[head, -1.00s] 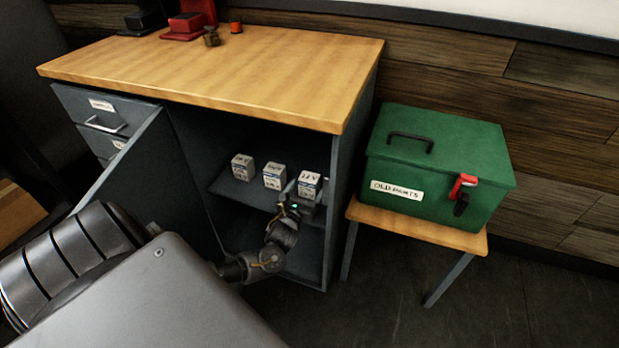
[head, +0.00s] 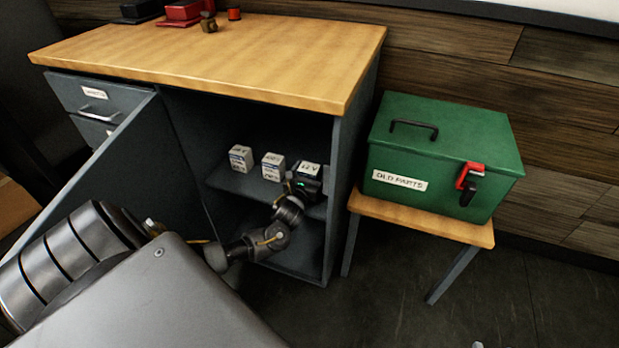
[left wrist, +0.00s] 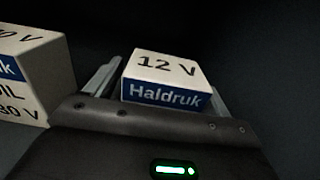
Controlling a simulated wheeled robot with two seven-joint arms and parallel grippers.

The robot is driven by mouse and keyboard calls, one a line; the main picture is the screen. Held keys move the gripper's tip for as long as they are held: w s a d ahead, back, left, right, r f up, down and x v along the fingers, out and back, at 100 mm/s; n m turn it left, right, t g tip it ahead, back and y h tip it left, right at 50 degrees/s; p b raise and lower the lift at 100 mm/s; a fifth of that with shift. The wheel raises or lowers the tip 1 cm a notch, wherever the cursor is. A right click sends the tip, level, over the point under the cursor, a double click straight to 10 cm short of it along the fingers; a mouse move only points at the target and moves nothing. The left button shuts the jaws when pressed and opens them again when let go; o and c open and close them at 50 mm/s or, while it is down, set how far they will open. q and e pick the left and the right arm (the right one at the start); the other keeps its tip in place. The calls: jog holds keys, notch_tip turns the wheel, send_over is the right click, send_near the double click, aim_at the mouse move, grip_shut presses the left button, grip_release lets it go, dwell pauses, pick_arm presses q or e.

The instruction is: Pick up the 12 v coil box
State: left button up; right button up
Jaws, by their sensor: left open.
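The 12 V coil box (left wrist: 166,78), white with a blue "Haldruk" band, stands on the cabinet shelf. In the head view it is the rightmost of the three boxes (head: 309,169), partly hidden by my left gripper (head: 304,184). In the left wrist view my left gripper (left wrist: 160,85) is open, with one finger on each side of the 12 V box. I cannot tell whether the fingers touch it. Another coil box (left wrist: 32,70) stands to its left, marked with "30 V" at its visible edge. My right gripper is not in view.
Two other coil boxes, a left one (head: 240,158) and a middle one (head: 273,167), share the shelf (head: 228,180). The cabinet's right wall (head: 343,185) is close to my gripper, and the wooden top (head: 220,55) is above. A green "OLD PARTS" box (head: 445,150) stands on a stool (head: 420,224) at right.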

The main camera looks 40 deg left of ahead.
pick_arm(q)
jog(key=c, duration=1.2)
